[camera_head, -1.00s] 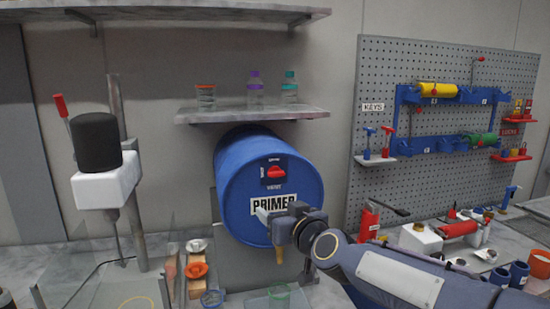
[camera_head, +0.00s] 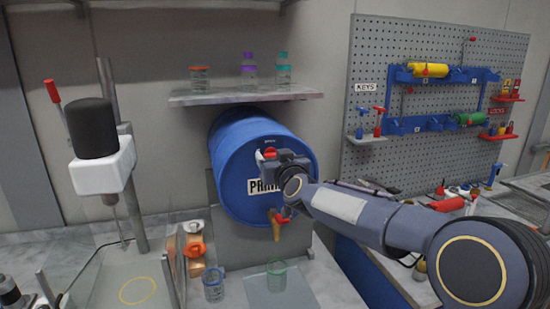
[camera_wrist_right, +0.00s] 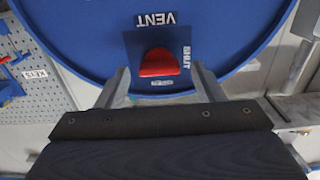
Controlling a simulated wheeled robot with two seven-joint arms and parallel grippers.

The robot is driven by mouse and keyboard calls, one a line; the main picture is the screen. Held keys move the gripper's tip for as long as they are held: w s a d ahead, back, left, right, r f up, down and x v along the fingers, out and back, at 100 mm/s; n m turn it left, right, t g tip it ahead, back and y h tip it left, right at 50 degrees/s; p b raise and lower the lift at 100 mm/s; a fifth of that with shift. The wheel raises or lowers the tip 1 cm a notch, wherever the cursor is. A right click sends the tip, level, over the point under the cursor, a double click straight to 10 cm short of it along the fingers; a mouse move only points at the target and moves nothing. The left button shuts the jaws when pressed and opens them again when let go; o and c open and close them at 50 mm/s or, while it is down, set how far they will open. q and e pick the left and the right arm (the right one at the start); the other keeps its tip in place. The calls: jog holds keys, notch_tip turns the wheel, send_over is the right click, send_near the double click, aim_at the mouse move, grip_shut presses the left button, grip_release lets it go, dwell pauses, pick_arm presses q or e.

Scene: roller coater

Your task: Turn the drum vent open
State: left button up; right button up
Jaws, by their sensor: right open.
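The blue drum (camera_head: 238,148) lies on its side on a stand, its PRIMER label partly hidden by my right gripper. Its red vent knob (camera_head: 270,153) is mostly covered by my gripper in the head view. In the right wrist view the red knob (camera_wrist_right: 160,63) sits on a blue plate with the words VENT and SHUT, and the picture is turned upside down. My right gripper (camera_head: 263,161) is at the drum face. In the wrist view its open fingers (camera_wrist_right: 160,82) stand on either side of the knob, apart from it. My left gripper is not in view.
A brass tap (camera_head: 276,226) with an orange handle hangs below the drum, above a green-rimmed glass (camera_head: 277,274). A shelf (camera_head: 245,97) with several bottles is above the drum. A stirrer (camera_head: 97,145) stands left; a pegboard (camera_head: 430,60) is right.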

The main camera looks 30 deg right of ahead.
jog(key=c, duration=1)
jog(key=shift+m, duration=0.4)
jog(key=m+b, duration=0.1)
jog(key=m, duration=0.2)
jog(key=shift+d, duration=0.1)
jog(key=m+b, duration=0.2)
jog(key=m, duration=0.3)
jog(key=shift+s+f, duration=0.1)
jog(key=shift+f, duration=0.05)
jog(key=shift+d+f+m+b, duration=0.1)
jog(key=shift+m+b, duration=1.1)
jog(key=shift+m, duration=3.5)
